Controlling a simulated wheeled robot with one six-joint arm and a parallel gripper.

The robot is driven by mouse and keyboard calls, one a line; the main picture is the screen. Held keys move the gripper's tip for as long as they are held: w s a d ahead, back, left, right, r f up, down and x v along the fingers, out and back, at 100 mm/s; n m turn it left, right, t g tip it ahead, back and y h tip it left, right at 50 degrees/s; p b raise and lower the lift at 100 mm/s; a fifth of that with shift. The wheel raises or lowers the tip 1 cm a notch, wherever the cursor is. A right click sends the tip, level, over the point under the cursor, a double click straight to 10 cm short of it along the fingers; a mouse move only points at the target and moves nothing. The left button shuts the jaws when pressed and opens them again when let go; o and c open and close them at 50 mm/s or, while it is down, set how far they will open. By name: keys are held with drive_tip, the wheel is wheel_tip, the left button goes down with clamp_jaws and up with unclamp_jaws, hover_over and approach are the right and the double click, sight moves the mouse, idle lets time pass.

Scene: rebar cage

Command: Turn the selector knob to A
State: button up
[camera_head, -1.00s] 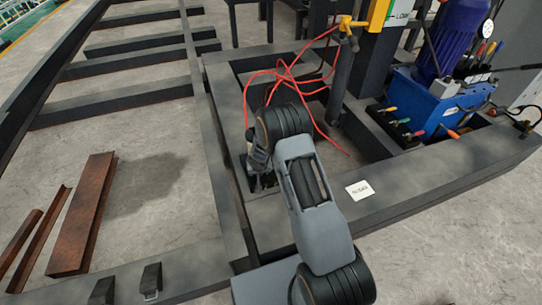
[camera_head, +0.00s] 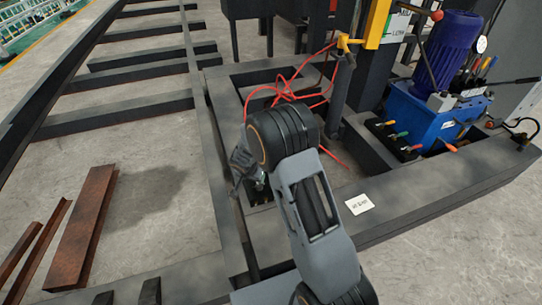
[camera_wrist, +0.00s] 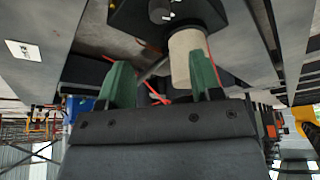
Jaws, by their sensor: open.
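In the wrist view, my gripper (camera_wrist: 161,78) has two green fingers spread apart. A pale beige cylinder (camera_wrist: 187,55) shows between and behind them, closer to the right finger, which overlaps its edge. I cannot tell whether they touch. The cylinder meets a dark box (camera_wrist: 165,14) with small white marks at the top of the view. I cannot make out a selector knob or a letter A with certainty. In the head view, my gripper (camera_head: 243,168) is low by the inner frame beam, partly hidden by my wrist joint.
A dark steel frame (camera_head: 430,195) with a white label (camera_head: 359,204) surrounds the work area. Red hoses (camera_head: 290,88) loop beyond my arm. A blue hydraulic unit (camera_head: 425,115) stands at the right. Rusty steel pieces (camera_head: 82,230) lie on open floor at the left.

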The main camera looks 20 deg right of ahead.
drive_tip(key=s+d+r+n+p, duration=0.1)
drive_tip(key=s+r, duration=0.4)
drive_tip(key=r, duration=0.4)
drive_tip(key=s+d+r+n+p, duration=0.1)
drive_tip(key=s+d+r+n, duration=0.1)
drive_tip(key=s+r, duration=0.3)
drive_tip(key=shift+s+d+r+p, duration=0.3)
drive_tip(key=shift+r+p, duration=0.1)
drive_tip(key=shift+r, duration=1.7)
